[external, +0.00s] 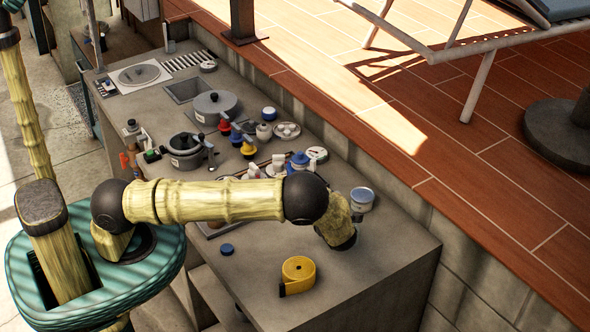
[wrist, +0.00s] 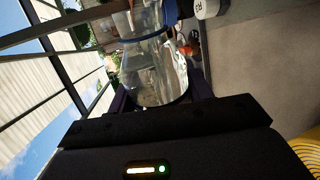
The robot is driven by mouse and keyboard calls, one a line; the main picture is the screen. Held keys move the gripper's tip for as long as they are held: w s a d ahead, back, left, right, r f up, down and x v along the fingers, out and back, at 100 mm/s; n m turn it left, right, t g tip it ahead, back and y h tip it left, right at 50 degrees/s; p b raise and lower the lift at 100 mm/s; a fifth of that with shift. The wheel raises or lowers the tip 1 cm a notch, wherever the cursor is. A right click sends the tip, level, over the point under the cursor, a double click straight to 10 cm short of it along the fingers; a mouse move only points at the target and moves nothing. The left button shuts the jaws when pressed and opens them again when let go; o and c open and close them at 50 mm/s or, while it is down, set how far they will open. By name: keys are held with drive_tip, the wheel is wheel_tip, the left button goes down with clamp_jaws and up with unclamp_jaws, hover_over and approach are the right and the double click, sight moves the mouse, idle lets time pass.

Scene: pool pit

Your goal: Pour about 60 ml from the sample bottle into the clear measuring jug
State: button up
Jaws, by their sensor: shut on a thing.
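My gripper (wrist: 160,94) is shut on a clear, see-through vessel with a blue band, which I take for the sample bottle (wrist: 154,62). One finger shows on each side of it in the wrist view. In the external view the blue-ringed top of the bottle (external: 361,199) shows just beyond my wrist, at the right part of the counter. My arm hides the fingers there. I cannot tell its exact tilt or its liquid level. A blue cap (external: 227,249) lies loose on the counter. I cannot make out the clear measuring jug with certainty; my forearm covers part of the crowded middle.
A raised tiled deck (external: 470,200) borders the back. The counter's right end is mostly clear.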

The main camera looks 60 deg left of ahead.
drive_tip(key=shift+m+g, duration=0.3)
drive_tip(key=shift+m, duration=0.2)
idle(1.9)
drive_tip(key=shift+s+f+n+t+b, duration=0.2)
drive_tip(key=shift+f+n+t+b, duration=0.2)
drive_tip(key=shift+f+n+b, duration=0.55)
drive_tip(key=shift+s+a+n+b, duration=0.1)
drive_tip(key=shift+s+n+b, duration=0.1)
drive_tip(key=shift+n+b, duration=0.15)
drive_tip(key=shift+r, duration=0.25)
drive_tip(key=shift+f, duration=0.1)
